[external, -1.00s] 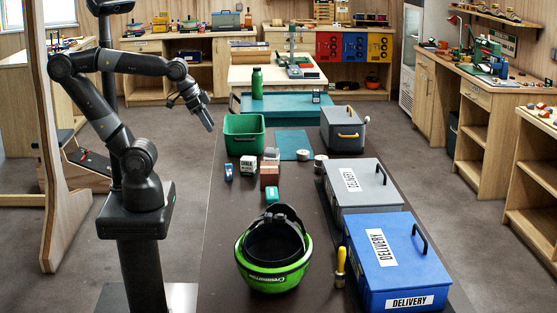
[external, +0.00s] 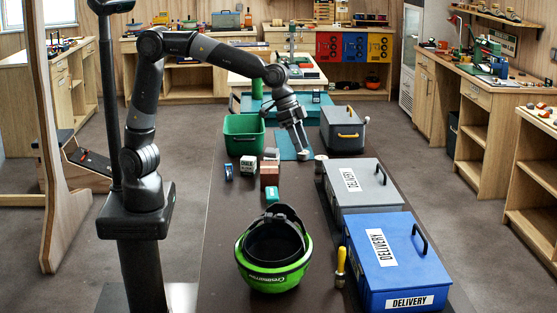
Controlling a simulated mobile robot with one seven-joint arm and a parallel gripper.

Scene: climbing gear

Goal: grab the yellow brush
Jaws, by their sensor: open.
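The yellow brush (external: 341,262) lies on the dark table, between the green helmet and the blue delivery box. Its yellow handle points to the back and its darker end to the front. My gripper (external: 302,147) is open and points down over the back part of the table, by the teal mat. It is well behind the brush and a little to its left. A small white roll shows at its fingertips; I cannot tell if they touch it. I see nothing held in the jaws.
The green helmet (external: 272,262) stands left of the brush, the blue delivery box (external: 395,265) close on its right. A grey delivery box (external: 368,190) is behind. A green bin (external: 244,133), a grey toolbox (external: 343,133) and small blocks (external: 269,173) stand farther back. The table's front left is clear.

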